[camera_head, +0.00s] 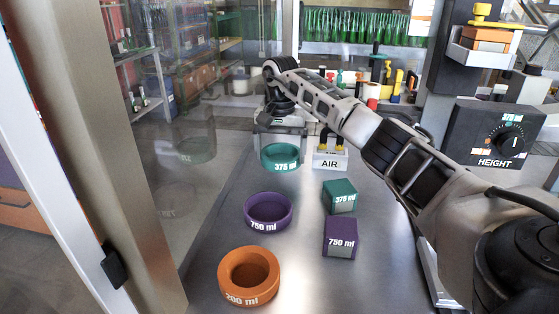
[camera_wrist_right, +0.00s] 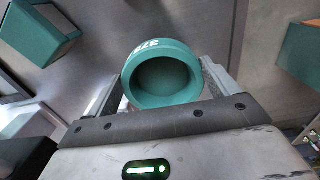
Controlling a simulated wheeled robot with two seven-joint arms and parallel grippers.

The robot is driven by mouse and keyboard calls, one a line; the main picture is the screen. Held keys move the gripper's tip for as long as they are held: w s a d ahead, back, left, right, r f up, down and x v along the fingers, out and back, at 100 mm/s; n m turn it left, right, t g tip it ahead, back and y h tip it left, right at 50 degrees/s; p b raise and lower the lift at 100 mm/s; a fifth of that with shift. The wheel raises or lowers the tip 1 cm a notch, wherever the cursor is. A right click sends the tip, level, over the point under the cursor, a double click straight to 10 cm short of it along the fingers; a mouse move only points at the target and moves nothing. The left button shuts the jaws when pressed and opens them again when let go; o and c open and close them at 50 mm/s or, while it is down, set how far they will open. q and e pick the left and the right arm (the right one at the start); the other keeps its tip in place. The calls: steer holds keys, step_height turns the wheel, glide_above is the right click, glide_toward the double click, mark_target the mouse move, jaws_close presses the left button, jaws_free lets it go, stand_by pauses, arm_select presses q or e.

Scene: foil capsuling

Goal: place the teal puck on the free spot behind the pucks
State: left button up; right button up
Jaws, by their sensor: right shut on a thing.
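The teal puck (camera_head: 281,157), a ring marked 375 ml, is at the far end of the row of pucks in the head view. My right gripper (camera_head: 280,148) is shut on it from behind. In the right wrist view the teal puck (camera_wrist_right: 163,76) sits between the two fingers of the right gripper (camera_wrist_right: 162,85). The purple puck (camera_head: 267,211), marked 750 ml, and the orange puck (camera_head: 249,275), marked 200 ml, stand nearer on the metal table. I cannot tell whether the teal puck touches the table. My left gripper is not in view.
A teal block (camera_head: 340,197) and a purple block (camera_head: 340,238) stand right of the pucks. A white AIR block (camera_head: 330,159) is close to the right of the gripper. A clear panel (camera_head: 190,150) bounds the left. A HEIGHT dial box (camera_head: 497,137) is at right.

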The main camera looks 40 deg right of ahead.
steer(key=shift+w+d+f, duration=0.2)
steer(key=shift+w+f, duration=0.25)
steer(key=shift+f, duration=0.3)
steer(key=shift+f+p, duration=0.55)
steer(key=shift+f, duration=0.8)
steer(key=shift+f, duration=0.1)
steer(key=o, duration=0.8)
steer(key=shift+o, duration=0.2)
step_height(320, 180, up, 12)
steer(key=b, duration=0.1)
